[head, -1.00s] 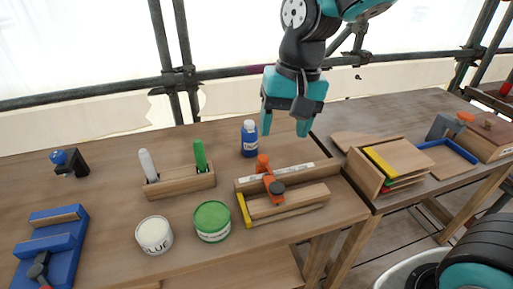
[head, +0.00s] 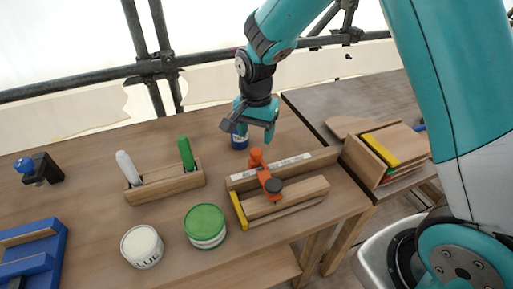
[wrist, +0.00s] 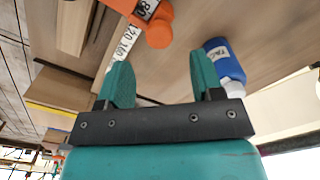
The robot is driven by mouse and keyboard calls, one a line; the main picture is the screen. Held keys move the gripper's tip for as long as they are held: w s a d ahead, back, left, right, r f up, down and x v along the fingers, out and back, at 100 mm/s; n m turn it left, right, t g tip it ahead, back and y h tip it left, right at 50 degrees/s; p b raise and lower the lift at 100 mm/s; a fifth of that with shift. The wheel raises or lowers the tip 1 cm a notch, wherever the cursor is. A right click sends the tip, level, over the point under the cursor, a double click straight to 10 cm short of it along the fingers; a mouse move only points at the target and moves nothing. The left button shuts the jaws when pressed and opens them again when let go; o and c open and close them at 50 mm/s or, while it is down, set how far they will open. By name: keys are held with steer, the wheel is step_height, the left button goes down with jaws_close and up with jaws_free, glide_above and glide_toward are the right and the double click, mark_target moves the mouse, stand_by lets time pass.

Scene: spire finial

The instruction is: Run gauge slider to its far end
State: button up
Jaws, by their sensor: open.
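The gauge is a wooden fence with a white printed scale (head: 277,168) along its top, standing on the bench. An orange slider (head: 257,158) with a dark knob sits on it, left of the scale's middle. A yellow strip (head: 239,210) marks the gauge's left end. In the wrist view the orange slider (wrist: 158,32) shows at the top, beside the scale (wrist: 122,42).
A wooden marker holder (head: 165,187), a green tin (head: 205,226) and a white glue tin (head: 142,247) stand left. A rack of boards (head: 390,150) is at the right.

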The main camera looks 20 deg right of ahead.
mark_target(257, 151)
step_height(257, 151, down, 6)
steer(key=shift+f, duration=0.15)
steer(key=shift+c, duration=0.3)
jaws_close()
steer(key=shift+d, duration=0.1)
